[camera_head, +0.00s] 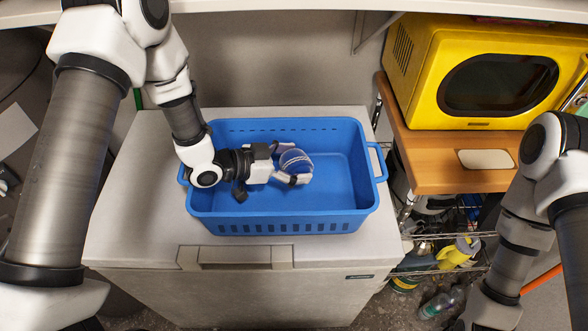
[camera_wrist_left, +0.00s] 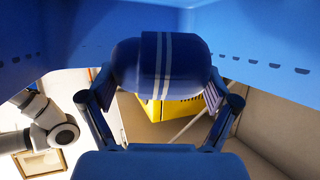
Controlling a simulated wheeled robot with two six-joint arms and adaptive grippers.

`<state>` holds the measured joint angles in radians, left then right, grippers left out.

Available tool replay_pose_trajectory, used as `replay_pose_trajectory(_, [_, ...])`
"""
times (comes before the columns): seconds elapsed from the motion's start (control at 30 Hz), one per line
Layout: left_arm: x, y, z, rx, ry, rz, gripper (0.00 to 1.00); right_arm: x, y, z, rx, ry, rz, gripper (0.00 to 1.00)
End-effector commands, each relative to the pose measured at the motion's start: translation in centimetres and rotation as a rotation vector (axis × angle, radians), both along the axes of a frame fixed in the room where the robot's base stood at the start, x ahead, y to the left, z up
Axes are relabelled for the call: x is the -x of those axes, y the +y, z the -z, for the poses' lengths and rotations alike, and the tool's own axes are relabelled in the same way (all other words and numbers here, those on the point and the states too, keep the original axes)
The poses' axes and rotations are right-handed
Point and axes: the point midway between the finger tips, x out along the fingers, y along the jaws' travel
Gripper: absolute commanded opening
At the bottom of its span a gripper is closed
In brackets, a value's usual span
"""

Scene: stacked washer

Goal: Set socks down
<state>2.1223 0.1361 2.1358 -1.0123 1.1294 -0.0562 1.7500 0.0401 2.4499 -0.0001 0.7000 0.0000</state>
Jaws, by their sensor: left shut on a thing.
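The socks (camera_head: 296,161) are a rolled dark blue bundle with pale stripes. My left gripper (camera_head: 291,166) is shut on the socks inside the blue basket (camera_head: 338,216). In the left wrist view the socks (camera_wrist_left: 160,67) sit between the two fingers of the left gripper (camera_wrist_left: 160,85), with white stripes across them. Whether the socks touch the basket floor I cannot tell. The rest of the basket looks empty. My right arm shows at the right edge of the head view, but its gripper is out of view.
The basket stands on a white chest-like appliance (camera_head: 140,215) with a front handle. To the right, a yellow microwave (camera_head: 480,75) stands on a wooden shelf (camera_head: 440,172). Below are wire racks with bottles (camera_head: 440,300). An overhead shelf edge runs along the top.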

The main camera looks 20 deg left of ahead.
Motion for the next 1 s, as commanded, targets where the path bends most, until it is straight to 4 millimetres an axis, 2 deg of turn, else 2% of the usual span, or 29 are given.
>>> replay_pose_trajectory(0.1, [0.1, 0.0, 2.1, 0.000, 0.005, 0.001, 0.56, 0.0, 0.0, -0.7, 0.000, 0.000, 0.000, 0.40])
replay_pose_trajectory(0.17, [0.1, 0.0, 2.7, -0.001, 0.003, 0.001, 0.56, 0.0, 0.0, -0.8, 0.000, 0.000, 0.000, 0.40])
replay_pose_trajectory(0.87, [0.0, 0.0, 4.0, 0.000, 0.000, 0.001, 0.56, 0.0, 0.0, 0.3, 0.000, 0.000, 0.000, 0.40])
replay_pose_trajectory(0.9, [0.0, 0.0, 4.0, 0.000, 0.000, 0.001, 0.91, 0.0, 0.0, 0.3, 0.000, 0.000, 0.000, 0.40])
replay_pose_trajectory(0.93, [0.0, 0.0, 4.0, 0.000, 0.000, 0.001, 1.00, 0.0, 0.0, 0.3, 0.000, 0.000, 0.000, 0.40])
replay_pose_trajectory(1.0, [0.0, 0.0, 4.0, 0.000, 0.000, 0.001, 1.00, 0.0, 0.0, 0.3, 0.000, 0.000, 0.000, 0.40])
